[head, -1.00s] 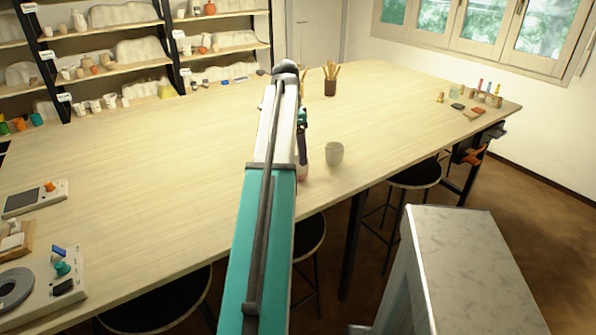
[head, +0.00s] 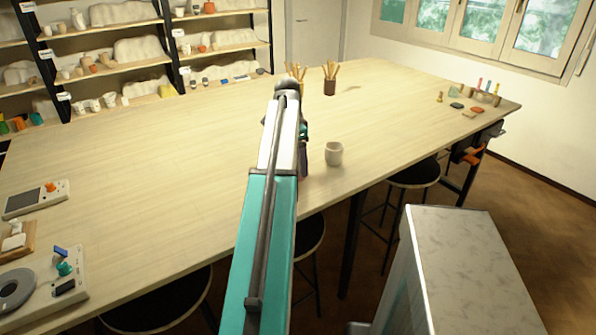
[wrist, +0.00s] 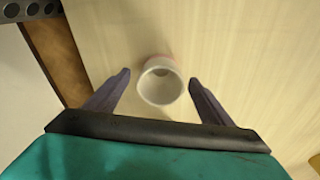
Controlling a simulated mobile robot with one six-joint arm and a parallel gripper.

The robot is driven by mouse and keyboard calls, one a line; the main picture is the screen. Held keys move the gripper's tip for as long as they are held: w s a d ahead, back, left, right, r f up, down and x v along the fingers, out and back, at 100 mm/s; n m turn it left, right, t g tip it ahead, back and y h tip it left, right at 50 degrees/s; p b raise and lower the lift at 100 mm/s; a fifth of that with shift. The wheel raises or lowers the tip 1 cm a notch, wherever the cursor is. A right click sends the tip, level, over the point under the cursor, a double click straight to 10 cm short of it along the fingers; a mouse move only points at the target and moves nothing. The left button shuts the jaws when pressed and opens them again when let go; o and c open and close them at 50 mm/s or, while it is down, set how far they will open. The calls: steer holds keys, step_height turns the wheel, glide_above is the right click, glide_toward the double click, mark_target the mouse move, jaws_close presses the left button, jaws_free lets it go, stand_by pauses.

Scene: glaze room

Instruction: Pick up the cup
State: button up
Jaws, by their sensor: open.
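In the wrist view a pale cup (wrist: 161,86) with a pinkish outer side stands on the table, its round mouth turned to the camera. My gripper (wrist: 160,78) is open, with one dark finger on each side of the cup and a gap on both sides. In the head view my arm hides most of my gripper, and only a dark finger and a pinkish patch show beside the arm. A pale grey cup (head: 334,154) stands upright just right of that spot. I cannot tell whether it is the cup in the wrist view.
The long wooden table (head: 180,160) has wide clear areas. A pot of sticks (head: 329,84) stands farther back. Stools (head: 415,173) are along the front edge, and a grey-topped block (head: 465,250) is at the lower right. Shelves with pottery line the back left.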

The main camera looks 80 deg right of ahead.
steer(key=shift+s+d+f+p, duration=0.15)
steer(key=shift+f+p, duration=0.2)
steer(key=shift+f, duration=1.35)
steer(key=c, duration=1.2)
